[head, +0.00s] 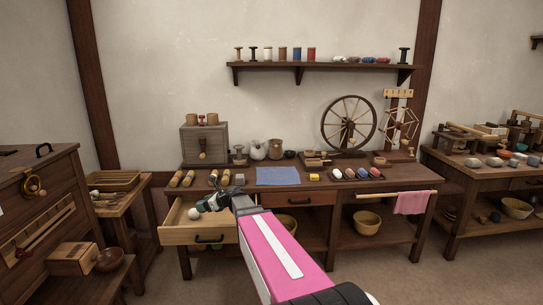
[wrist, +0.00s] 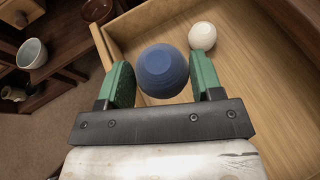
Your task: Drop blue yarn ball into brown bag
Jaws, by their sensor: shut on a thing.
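The blue yarn ball (wrist: 163,70) sits between the two green fingers of my gripper (wrist: 165,82) in the wrist view, and the gripper is shut on it. In the head view my gripper (head: 212,201) is over the open drawer (head: 205,236) at the left of the table; the blue ball is hard to make out there. A small brown vessel (head: 275,149), which looks like the brown bag, stands at the back of the tabletop beside a paler one (head: 258,151). Its opening is too small to see into.
A white ball (wrist: 202,36) lies in the drawer, beyond the blue ball in the wrist view. A blue cloth (head: 278,175) lies flat on the table in front of the vessels. Spools, a spinning wheel (head: 348,125) and a wooden box (head: 204,145) stand around them.

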